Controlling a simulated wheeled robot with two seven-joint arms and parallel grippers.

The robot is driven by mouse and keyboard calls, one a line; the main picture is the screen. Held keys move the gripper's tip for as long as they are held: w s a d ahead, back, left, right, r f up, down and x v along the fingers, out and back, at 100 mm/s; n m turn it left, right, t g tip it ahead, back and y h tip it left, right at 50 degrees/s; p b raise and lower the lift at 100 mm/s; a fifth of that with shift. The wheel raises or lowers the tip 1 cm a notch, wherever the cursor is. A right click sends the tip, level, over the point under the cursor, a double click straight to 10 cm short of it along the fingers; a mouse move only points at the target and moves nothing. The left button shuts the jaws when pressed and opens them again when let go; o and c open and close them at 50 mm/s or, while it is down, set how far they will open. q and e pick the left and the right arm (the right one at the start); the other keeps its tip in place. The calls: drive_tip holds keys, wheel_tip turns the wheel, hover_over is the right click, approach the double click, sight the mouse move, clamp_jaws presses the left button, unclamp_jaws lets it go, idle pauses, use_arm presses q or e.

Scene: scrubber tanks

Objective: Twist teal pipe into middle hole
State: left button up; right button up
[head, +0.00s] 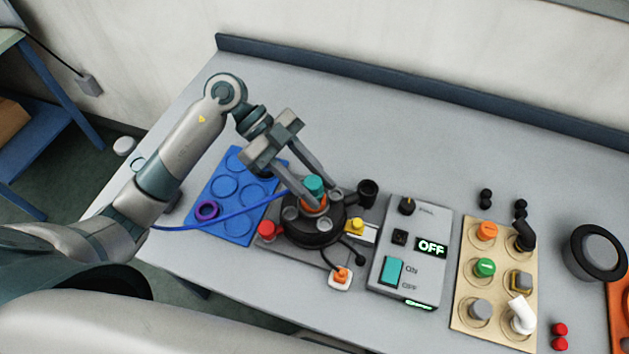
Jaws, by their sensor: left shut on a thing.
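The teal pipe (315,182) stands upright, its teal top showing above an orange ring (314,201) at the middle of the round black scrubber unit (312,228). My left gripper (315,192) comes down from the upper left with its two fingers on either side of the pipe, and it is shut on the pipe. The pipe's lower end and the middle hole are hidden by the ring and the fingers. My right gripper is not in view.
A blue tray (236,226) with a purple ring (206,210) stands left of the unit. A grey control box (428,220) reading OFF stands to its right, then a beige board (463,305) with several fittings. A blue hose (220,217) crosses the tray. The table behind is clear.

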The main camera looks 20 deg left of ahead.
use_arm(q)
drive_tip(key=shift+f, duration=0.9)
idle(1.2)
drive_tip(key=shift+f+p, duration=0.35)
drive_tip(key=shift+p, duration=0.1)
idle(0.9)
drive_tip(key=o, duration=2.1)
drive_tip(key=shift+r, duration=0.1)
drive_tip(key=shift+r+p, duration=3.4)
drive_tip(key=shift+p, duration=0.35)
